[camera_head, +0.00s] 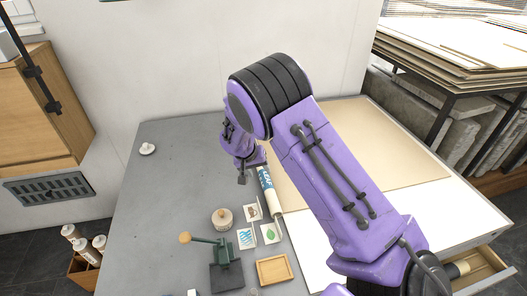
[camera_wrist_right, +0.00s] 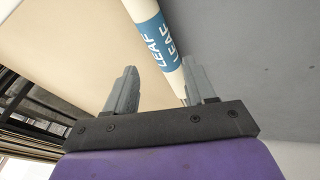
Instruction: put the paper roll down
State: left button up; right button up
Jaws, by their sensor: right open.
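The paper roll (camera_head: 266,185) is a white tube with a blue band. It appears to lie on the grey table, along the edge of the tan board. In the right wrist view the roll (camera_wrist_right: 159,42) shows the word LEAF on its band and runs down behind the right-hand finger. My right gripper (camera_head: 243,178) is at the far end of the roll, partly hidden by my purple arm. Its fingers (camera_wrist_right: 160,87) are apart, with the roll's end close to one of them. I cannot tell whether they touch. My left gripper is out of view.
The grey table (camera_head: 165,205) has free room at left, with a small white knob (camera_head: 147,149) at the back. Picture cards (camera_head: 270,233), a round wooden-topped pot (camera_head: 222,218), a green press (camera_head: 226,255) and a wooden tray (camera_head: 274,269) stand near the front. The tan board (camera_head: 390,150) lies at right.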

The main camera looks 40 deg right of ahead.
aim_at(264, 179)
jog(key=p+x, duration=0.2)
jog(key=x, duration=0.5)
jog(key=shift+w+d+f, duration=0.1)
jog(key=shift+d+f, duration=0.05)
jog(key=shift+f, duration=0.15)
jog(key=shift+d+f, duration=0.1)
jog(key=shift+f, duration=0.15)
jog(key=shift+r, duration=0.1)
jog(key=c, duration=0.8)
